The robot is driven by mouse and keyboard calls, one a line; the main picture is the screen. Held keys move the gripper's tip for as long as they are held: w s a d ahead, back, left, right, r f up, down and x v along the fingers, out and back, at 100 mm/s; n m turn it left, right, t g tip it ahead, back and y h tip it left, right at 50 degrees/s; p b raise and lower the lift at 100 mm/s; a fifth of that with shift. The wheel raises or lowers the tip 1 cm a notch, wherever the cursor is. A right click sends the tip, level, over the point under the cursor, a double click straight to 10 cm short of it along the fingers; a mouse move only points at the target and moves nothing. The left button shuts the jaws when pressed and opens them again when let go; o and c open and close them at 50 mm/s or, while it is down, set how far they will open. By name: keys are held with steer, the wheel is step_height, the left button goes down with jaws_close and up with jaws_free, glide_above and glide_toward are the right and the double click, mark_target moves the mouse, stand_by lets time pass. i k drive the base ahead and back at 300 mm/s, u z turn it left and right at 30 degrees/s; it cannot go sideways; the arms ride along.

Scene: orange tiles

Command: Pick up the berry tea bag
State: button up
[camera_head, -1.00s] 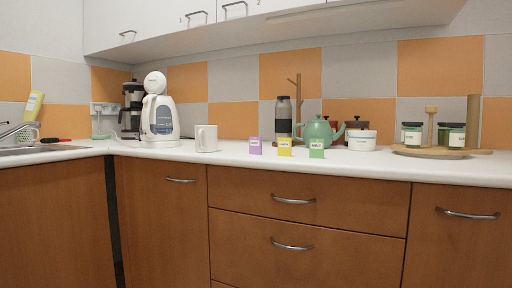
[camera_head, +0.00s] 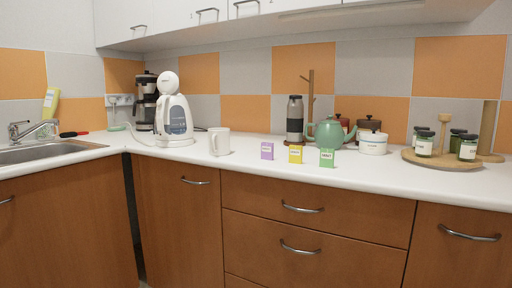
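Three small tea bag packets stand in a row near the counter's front edge, right of the white mug (camera_head: 219,142). They are a purple packet (camera_head: 267,151), a yellow packet (camera_head: 295,154) and a green packet (camera_head: 327,158). Each has a small label, too small to read surely; the purple one may be the berry tea bag by its colour. The packets stand apart from each other on the white counter (camera_head: 240,168). My gripper is not in view.
Behind the packets stand a green teapot (camera_head: 329,131), a grey bottle (camera_head: 295,121) and a white lidded pot (camera_head: 373,142). A wooden tray (camera_head: 441,160) with jars is at right. A white kettle (camera_head: 174,117) and a sink (camera_head: 40,151) are at left.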

mark_target(267, 148)
steer(key=u, duration=1.85)
steer(key=i, duration=2.4)
steer(key=z, duration=3)
